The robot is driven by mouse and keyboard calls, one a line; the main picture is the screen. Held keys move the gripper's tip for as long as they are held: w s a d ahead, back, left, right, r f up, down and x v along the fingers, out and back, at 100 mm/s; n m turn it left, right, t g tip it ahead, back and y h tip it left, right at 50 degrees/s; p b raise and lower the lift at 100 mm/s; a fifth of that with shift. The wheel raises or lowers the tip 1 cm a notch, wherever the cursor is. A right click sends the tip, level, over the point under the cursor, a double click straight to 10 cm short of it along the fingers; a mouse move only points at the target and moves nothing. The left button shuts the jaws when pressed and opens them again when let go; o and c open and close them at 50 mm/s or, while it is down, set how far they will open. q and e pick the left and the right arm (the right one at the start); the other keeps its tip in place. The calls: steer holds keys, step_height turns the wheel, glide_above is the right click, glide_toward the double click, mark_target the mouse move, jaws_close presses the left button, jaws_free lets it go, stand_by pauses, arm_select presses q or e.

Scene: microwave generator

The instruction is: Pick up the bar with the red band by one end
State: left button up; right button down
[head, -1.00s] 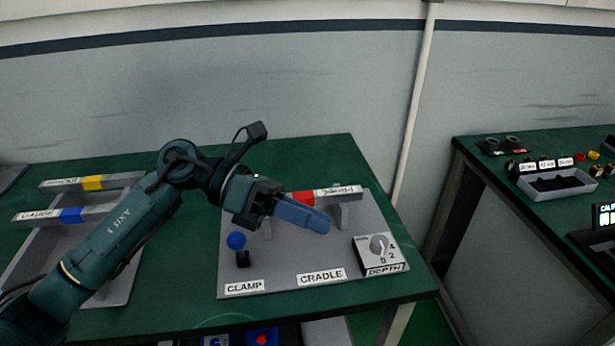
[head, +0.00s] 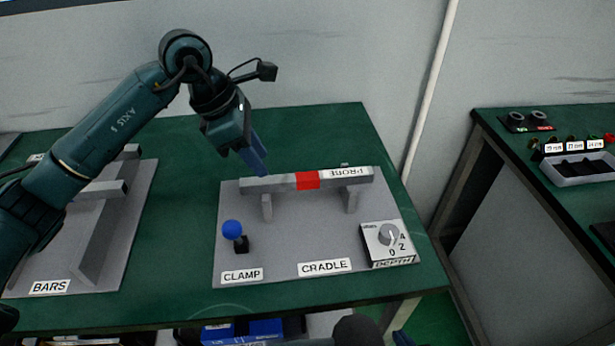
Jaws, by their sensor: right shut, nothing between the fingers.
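The bar with the red band (head: 307,180) is a grey square bar lying level across two upright posts of the cradle (head: 326,254). A white PROBE label (head: 346,173), upside down in the picture, is on its right part. My left gripper (head: 260,168) reaches in from the left, its blue fingers pointing down at the bar's left part. The fingertips show just above the bar's top edge; I cannot tell whether they touch it. The fingers overlap in this view, so their gap is hidden.
A blue-knobbed clamp lever (head: 233,231) stands front left of the bar, and a depth dial (head: 389,240) front right. A BARS rack (head: 120,250) with grey bars is at the left, partly behind my arm. Another table (head: 500,165) with a tray is at the right.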

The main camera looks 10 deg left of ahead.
mark_target(271, 179)
arm_select(q)
steer(key=shift+a+p+x, duration=0.2)
steer(key=shift+p+x, duration=0.5)
steer(key=shift+x, duration=2)
jaws_close()
